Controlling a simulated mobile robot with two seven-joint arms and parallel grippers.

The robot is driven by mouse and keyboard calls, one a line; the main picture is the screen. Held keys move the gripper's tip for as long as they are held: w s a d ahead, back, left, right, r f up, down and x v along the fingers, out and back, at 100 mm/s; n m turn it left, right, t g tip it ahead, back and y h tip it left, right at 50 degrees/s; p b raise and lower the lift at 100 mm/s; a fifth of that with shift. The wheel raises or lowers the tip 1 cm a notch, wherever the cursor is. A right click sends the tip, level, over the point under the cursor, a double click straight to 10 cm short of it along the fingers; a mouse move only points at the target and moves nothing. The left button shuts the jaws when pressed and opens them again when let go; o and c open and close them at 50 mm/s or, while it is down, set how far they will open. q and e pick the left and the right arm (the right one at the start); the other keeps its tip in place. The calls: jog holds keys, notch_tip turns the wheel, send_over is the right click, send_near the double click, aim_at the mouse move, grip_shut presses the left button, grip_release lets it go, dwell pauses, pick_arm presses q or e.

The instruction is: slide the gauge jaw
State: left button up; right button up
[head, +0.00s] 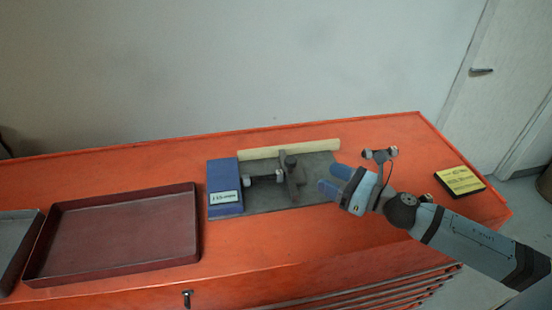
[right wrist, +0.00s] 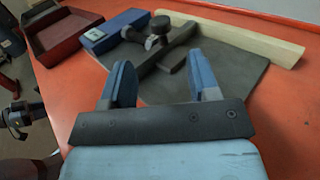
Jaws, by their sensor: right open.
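The gauge stands on a dark grey plate (head: 258,201) on the orange bench. Its blue block (head: 224,189) with a white label is at the plate's left end. The gauge jaw (head: 293,183), a dark bar with a round knob (head: 290,162), lies across the plate right of a short dark cylinder (head: 265,178). The jaw also shows in the right wrist view (right wrist: 172,58), ahead of the fingers. My right gripper (head: 334,180) is open and empty, its blue fingers near the plate's right end, apart from the jaw.
A cream bar (head: 270,150) lies along the plate's back edge. A dark red tray (head: 115,235) is at the left, with a grey tray (head: 15,240) beyond it. A yellow-and-black box (head: 459,181) sits at the right. Bare bench lies between tray and gauge.

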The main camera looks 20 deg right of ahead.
aim_at(289, 159)
jog(key=shift+w+a+r, duration=0.2)
jog(key=shift+w, duration=0.1)
jog(key=p+x, duration=0.3)
jog(key=x, duration=0.8)
jog(key=shift+p, duration=0.3)
jog(key=shift+w+a, duration=0.4)
jog(key=shift+w, duration=0.25)
jog(key=shift+c, duration=0.2)
